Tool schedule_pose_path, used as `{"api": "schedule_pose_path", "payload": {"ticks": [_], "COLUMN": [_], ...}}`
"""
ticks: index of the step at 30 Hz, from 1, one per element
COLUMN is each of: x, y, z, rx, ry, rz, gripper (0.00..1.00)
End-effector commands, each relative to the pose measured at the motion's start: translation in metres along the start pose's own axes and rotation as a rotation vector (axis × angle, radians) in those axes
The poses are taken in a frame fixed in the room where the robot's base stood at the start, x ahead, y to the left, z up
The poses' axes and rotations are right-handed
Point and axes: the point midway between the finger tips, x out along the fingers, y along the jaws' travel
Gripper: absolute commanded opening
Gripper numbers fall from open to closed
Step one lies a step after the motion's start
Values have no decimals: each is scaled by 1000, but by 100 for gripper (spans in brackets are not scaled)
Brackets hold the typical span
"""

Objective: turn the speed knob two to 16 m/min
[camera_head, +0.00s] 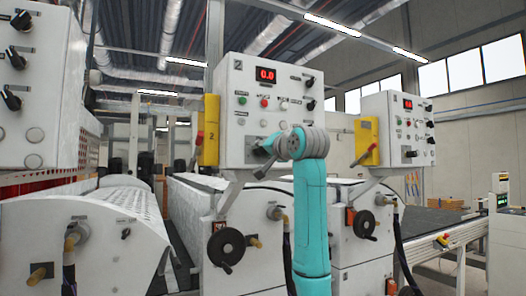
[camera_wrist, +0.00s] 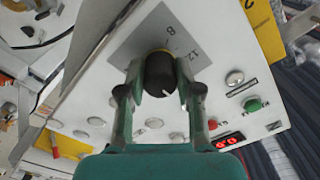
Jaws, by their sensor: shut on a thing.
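The panel's red display (camera_head: 265,74) reads 0.0.
Black selector knobs (camera_head: 310,82) and several push buttons (camera_head: 265,102) sit higher on the same panel. A handwheel (camera_head: 227,246) is below. Another panel (camera_head: 398,130) stands to the right.

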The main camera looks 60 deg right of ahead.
Motion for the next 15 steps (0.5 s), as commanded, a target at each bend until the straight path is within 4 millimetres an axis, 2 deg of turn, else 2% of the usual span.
{"api": "schedule_pose_path", "payload": {"ticks": [5, 6, 8, 15], "x": [0, 0, 0, 0], "y": [-1, -1, -1, 0], "z": [-1, -1, 0, 0], "rx": [-1, -1, -1, -1], "ry": [2, 2, 1, 1], "rz": [-2, -2, -1, -1], "gripper": [0, 42, 57, 59]}}
